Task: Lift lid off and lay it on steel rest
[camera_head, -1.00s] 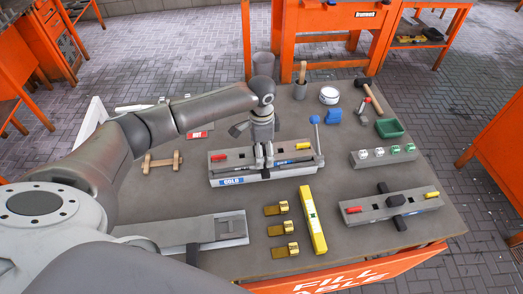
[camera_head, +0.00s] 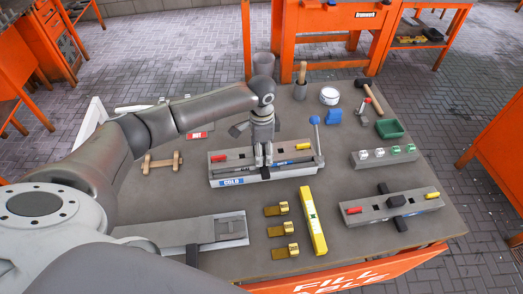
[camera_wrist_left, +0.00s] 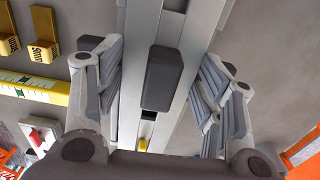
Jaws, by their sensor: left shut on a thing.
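The long grey mould marked COLD (camera_head: 232,182) lies in the middle of the table. Its grey lid, with a red plug (camera_head: 218,157) and a yellow plug (camera_head: 302,146), appears to sit on it. My left gripper (camera_head: 264,162) points down over its middle, with its fingers drawn in and mostly hiding what they hold. In the left wrist view a dark block handle (camera_wrist_left: 165,77) on the grey bar stands between the two fingers. A flat grey steel piece (camera_head: 220,232), perhaps the rest, lies at the front left; I cannot be sure. My right gripper is out of view.
A yellow level (camera_head: 313,220) and several brass clips (camera_head: 282,229) lie in front. A second grey mould (camera_head: 372,213) with a black clamp is at right. A blue-knobbed lever (camera_head: 316,135) stands by the COLD mould's right end. Bare table shows left of the mould.

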